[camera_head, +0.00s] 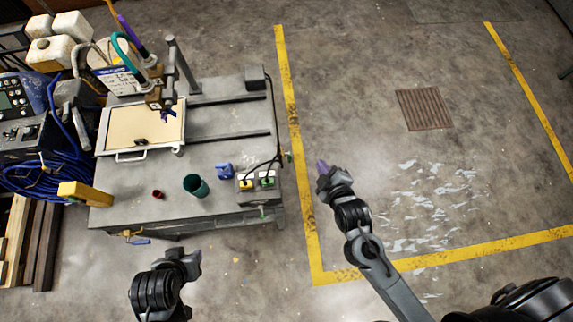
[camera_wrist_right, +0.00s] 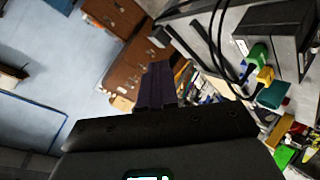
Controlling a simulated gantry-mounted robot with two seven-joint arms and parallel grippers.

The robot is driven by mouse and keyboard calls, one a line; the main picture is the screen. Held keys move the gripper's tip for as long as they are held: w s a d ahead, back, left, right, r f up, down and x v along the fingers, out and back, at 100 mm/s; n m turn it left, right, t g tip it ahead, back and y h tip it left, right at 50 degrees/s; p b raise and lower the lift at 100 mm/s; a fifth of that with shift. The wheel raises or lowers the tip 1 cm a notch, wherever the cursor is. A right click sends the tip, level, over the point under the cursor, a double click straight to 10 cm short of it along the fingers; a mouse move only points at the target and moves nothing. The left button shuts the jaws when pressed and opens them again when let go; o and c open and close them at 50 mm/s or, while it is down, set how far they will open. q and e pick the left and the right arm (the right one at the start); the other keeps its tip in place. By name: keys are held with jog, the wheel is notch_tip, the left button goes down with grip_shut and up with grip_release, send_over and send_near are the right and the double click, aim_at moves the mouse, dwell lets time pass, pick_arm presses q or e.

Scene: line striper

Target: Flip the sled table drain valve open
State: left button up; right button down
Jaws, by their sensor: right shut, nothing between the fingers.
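The sled table (camera_head: 160,221) is a grey metal bench in the left half of the head view. Under its front edge is a small brass-coloured fitting with a blue lever (camera_head: 140,241). A small green part (camera_head: 262,211) sits at the front right edge, and another small fitting (camera_head: 289,157) is on the right side. I cannot tell which is the drain valve. My right gripper (camera_head: 322,168) is shut and empty, to the right of the table and apart from it; its fingers (camera_wrist_right: 157,84) also show in the wrist view. My left gripper (camera_head: 192,259) is in front of the table, its jaws unclear.
A switch box with yellow and green buttons (camera_head: 257,181), a green cup (camera_head: 195,186), a small red cup (camera_head: 158,194) and a blue object (camera_head: 225,171) are on the table. Blue hoses (camera_head: 45,178) and machines crowd the left. Open floor with yellow lines (camera_head: 296,130) lies right.

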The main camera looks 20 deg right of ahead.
jog(key=w+a+f+n+t+h+b, duration=0.1)
jog(key=a+f+n+t+b, duration=0.2)
jog(key=f+b, duration=1.6)
jog(key=w+a+f+n+t+h+b, duration=0.2)
jog(key=a+f+n+b, duration=0.1)
jog(key=f+b, duration=1.7)
notch_tip(320, 180, down, 2)
jog(key=shift+w+f+t, duration=0.2)
jog(key=shift+f+t, duration=0.05)
jog(key=shift+t, duration=0.15)
jog(key=b, duration=0.6)
send_near(290, 161)
jog(key=w, duration=0.3)
jog(key=w+d, duration=0.1)
jog(key=w, duration=0.1)
jog(key=shift+w+f, duration=0.2)
jog(key=shift+f, duration=0.2)
jog(key=shift+w+d+r+b, duration=0.2)
jog(key=shift+w+b, duration=0.2)
jog(key=shift+w, duration=0.25)
jog(key=shift+f, duration=0.15)
